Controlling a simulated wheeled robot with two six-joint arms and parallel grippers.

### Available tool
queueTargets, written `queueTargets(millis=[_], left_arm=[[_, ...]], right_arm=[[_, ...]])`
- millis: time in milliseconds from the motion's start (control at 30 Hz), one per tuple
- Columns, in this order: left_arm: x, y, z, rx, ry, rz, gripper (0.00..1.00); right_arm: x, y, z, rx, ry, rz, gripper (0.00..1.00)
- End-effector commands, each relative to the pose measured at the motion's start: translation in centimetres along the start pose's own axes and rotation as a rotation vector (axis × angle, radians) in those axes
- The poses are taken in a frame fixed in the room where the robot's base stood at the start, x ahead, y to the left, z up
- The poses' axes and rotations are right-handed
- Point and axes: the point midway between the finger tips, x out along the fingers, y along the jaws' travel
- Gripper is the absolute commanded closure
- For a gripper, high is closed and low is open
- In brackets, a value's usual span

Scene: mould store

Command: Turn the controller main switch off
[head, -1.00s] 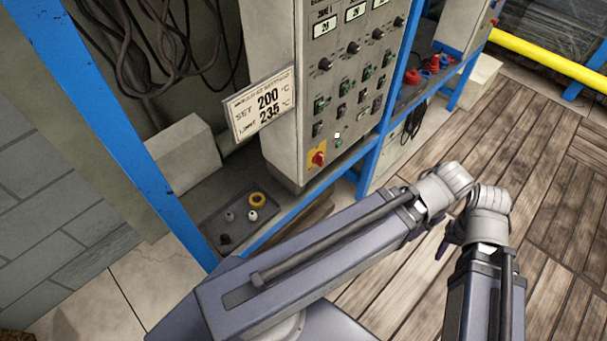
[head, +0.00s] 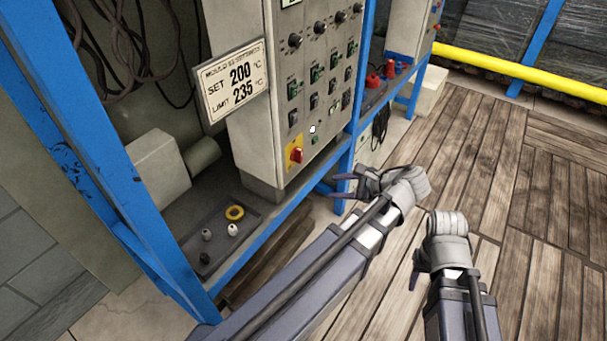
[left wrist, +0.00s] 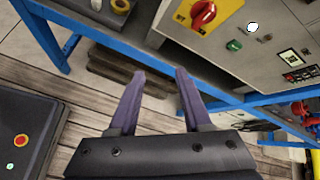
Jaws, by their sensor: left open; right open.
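The main switch (head: 295,152) is a red rotary knob on a yellow plate, low on the front of the grey controller cabinet (head: 255,150). It also shows at the top of the left wrist view (left wrist: 203,14), with its upper edge cut off. My left gripper (head: 322,178) is open and empty, below and right of the switch, apart from it. In the left wrist view its two fingers (left wrist: 160,73) are spread below and left of the switch. My right gripper (head: 415,280) hangs over the floor at the right, its fingers mostly hidden by its wrist.
A blue frame (head: 285,218) runs along the shelf edge below the cabinet. A tray (head: 195,240) with a yellow ring and small knobs lies on the shelf. A sign (head: 234,82) reads SET 200, LIMIT 235. The wooden floor (head: 480,150) at right is clear.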

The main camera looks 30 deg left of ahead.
Motion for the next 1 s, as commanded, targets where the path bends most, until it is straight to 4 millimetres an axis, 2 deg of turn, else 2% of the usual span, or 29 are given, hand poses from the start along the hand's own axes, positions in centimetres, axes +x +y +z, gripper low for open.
queueTargets(millis=[33, 100, 200, 333, 500, 733, 867, 1000], left_arm=[[2.4, -0.5, -1.3, 0.075, -0.076, -0.041, 0.51], [3.6, -1.9, -0.7, 0.19, -0.19, -0.09, 0.51], [4.7, -3.6, 0.1, 0.33, -0.342, -0.129, 0.51], [5.1, -5.2, 0.9, 0.466, -0.499, -0.145, 0.51], [5.0, -6.3, 1.7, 0.559, -0.613, -0.141, 0.51], [4.9, -6.7, 2.2, 0.581, -0.64, -0.137, 0.51], [5.8, -7.0, 2.9, 0.58, -0.64, -0.136, 0.51], [7.6, -7.6, 4.0, 0.579, -0.639, -0.135, 0.51]], right_arm=[[3.6, -0.3, -0.2, 0.0, 0.0, 0.0, 0.5], [5.7, -0.5, -0.3, 0.0, 0.0, 0.0, 0.5], [8.1, -0.8, -0.5, -0.001, 0.0, 0.001, 0.5], [10.3, -1.0, -0.6, -0.001, 0.0, 0.001, 0.5], [11.5, -1.1, -0.7, -0.001, 0.0, 0.001, 0.5], [11.5, -1.1, -0.7, -0.001, 0.0, 0.001, 0.5], [11.4, -1.1, -0.7, -0.001, 0.0, 0.001, 0.5], [11.5, -1.1, -0.7, -0.001, 0.0, 0.001, 0.5]])
